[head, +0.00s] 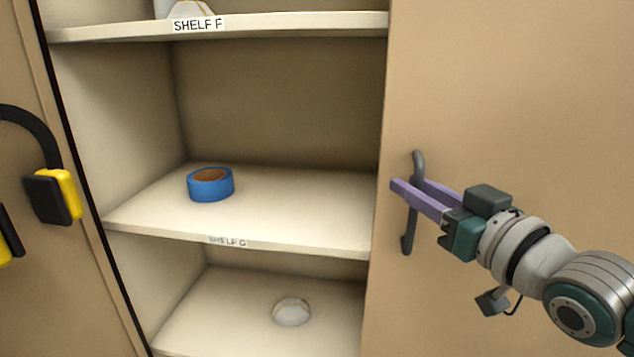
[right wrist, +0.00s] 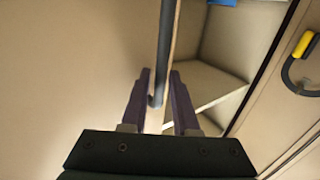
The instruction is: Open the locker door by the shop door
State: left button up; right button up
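The tan locker door (head: 520,100) fills the right of the head view, and its left edge borders open shelving. A grey vertical bar handle (head: 415,165) is on the door near that edge. My right gripper (head: 412,186) is at the handle, with its purple fingers apart. In the right wrist view the handle (right wrist: 166,45) runs between the two fingertips (right wrist: 160,78), with a gap seen on each side. I cannot tell whether either finger touches it. My left gripper is not in view.
Shelf G (head: 300,200) holds a blue tape roll (head: 211,190). A small whitish round item (head: 291,312) lies on the shelf below. Shelf F (head: 290,25) is above. Black-and-yellow ear defenders (head: 52,196) hang at the left panel (head: 70,310).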

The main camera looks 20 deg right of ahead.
grip_shut()
dwell(1.4)
